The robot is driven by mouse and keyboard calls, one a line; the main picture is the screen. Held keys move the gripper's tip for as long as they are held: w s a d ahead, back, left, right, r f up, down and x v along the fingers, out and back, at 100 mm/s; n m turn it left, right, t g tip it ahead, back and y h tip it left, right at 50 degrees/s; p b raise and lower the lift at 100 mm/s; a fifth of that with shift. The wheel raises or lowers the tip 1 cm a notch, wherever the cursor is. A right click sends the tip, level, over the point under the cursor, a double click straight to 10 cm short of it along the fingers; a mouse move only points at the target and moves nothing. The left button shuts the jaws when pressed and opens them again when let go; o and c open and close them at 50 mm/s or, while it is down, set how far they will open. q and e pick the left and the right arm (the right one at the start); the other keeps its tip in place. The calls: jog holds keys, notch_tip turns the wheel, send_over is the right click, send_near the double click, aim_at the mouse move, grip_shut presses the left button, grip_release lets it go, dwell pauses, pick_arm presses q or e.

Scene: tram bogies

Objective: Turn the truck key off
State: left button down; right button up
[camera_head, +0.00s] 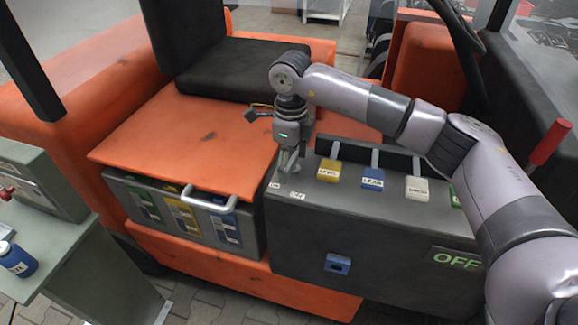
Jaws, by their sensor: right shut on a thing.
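My right gripper (289,168) points down at the left end of the dark grey control panel (345,225) on the orange truck (195,135). It is shut on the truck key, which is mostly hidden between the fingers. Small white labels lie just in front of the fingertips; the right one (297,195) seems to read OFF, and the left one (274,185) is too small to read surely. A display (458,259) on the panel's front shows OFF in green letters. My left gripper is out of view.
A black seat (240,68) is behind. A red-handled lever (549,143) stands at right. A grey bench with a blue bottle (17,260) is at left.

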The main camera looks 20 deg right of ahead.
aim_at(291, 162)
jog(key=shift+n, duration=0.5)
jog(key=o, duration=1.1)
jog(key=shift+o, duration=0.2)
notch_tip(291, 162, up, 12)
dwell(0.3)
